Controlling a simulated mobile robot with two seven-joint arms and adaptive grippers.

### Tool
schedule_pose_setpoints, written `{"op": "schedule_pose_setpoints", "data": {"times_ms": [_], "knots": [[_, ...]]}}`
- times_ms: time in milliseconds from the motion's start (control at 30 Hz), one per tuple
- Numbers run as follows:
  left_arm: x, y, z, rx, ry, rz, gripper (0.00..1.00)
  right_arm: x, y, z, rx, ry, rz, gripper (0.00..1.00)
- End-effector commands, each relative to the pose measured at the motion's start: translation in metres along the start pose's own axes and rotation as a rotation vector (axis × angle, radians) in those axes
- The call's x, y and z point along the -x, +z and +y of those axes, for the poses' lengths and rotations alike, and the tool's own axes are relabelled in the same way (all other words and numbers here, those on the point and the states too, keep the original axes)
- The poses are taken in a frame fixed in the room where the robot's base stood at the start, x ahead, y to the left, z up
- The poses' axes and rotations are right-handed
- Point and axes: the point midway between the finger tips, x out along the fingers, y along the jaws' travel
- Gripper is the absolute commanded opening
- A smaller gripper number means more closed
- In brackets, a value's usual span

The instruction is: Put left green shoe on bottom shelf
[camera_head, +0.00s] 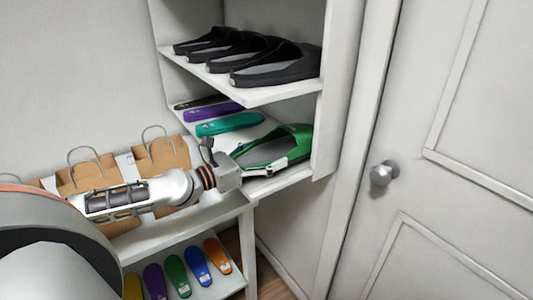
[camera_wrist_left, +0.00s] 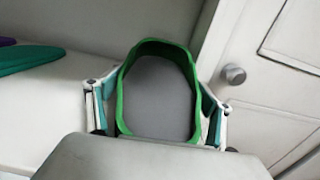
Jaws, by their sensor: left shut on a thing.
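The green shoe (camera_head: 289,144) with a grey inside is at the right end of the lower shelf (camera_head: 281,182) in the head view. It also shows in the left wrist view (camera_wrist_left: 158,92), opening facing the camera. My left gripper (camera_head: 270,162) is shut on the green shoe, one finger on each side of it. In the left wrist view the fingers (camera_wrist_left: 157,112) press along both of its sides. I cannot tell whether the sole touches the shelf. My right gripper is not in view.
Black shoes (camera_head: 275,66) stand on the shelf above. Teal (camera_head: 230,124) and purple (camera_head: 212,111) insoles lie left of the green shoe. Paper bags (camera_head: 88,173) stand on a white table, with coloured insoles (camera_head: 177,275) on a lower level. A door with a knob (camera_head: 384,173) is at the right.

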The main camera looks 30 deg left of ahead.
Motion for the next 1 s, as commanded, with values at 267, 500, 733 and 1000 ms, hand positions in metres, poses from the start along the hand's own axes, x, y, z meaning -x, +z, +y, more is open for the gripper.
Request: {"op": "schedule_pose_setpoints", "data": {"times_ms": [267,500,733,1000], "knots": [[0.000,-0.008,0.000,0.000,0.000,0.000,0.26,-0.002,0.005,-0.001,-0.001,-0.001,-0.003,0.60],[0.000,-0.010,0.000,0.000,0.000,0.001,0.97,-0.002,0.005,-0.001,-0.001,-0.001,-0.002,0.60],[0.000,-0.010,0.000,0.000,0.000,0.001,0.97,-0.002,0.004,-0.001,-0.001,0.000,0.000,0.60],[0.000,0.004,0.000,-0.002,0.000,-0.002,0.97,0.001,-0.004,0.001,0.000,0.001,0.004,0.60]]}}
